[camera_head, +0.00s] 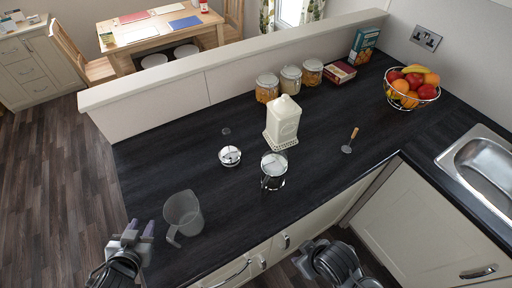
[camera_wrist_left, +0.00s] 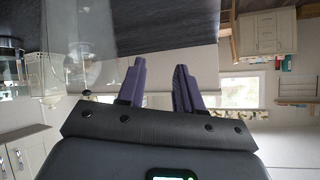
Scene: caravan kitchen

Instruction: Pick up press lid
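The press lid (camera_head: 230,156) is a small round silver disc lying on the dark counter, left of the glass and metal press (camera_head: 273,170). My left gripper (camera_head: 132,236) is at the counter's front left edge, well away from the lid. In the left wrist view its two purple-grey fingers (camera_wrist_left: 160,75) stand apart with nothing between them. My right gripper (camera_head: 312,250) is in front of the counter, below the press; its finger opening is not clear.
A translucent grey jug (camera_head: 184,212) stands near the left gripper. A cream canister (camera_head: 284,122) stands behind the press. Storage jars (camera_head: 290,80) and a fruit basket (camera_head: 410,92) are farther back. A wooden-handled utensil (camera_head: 350,142) is right of the press. The left counter is mostly clear.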

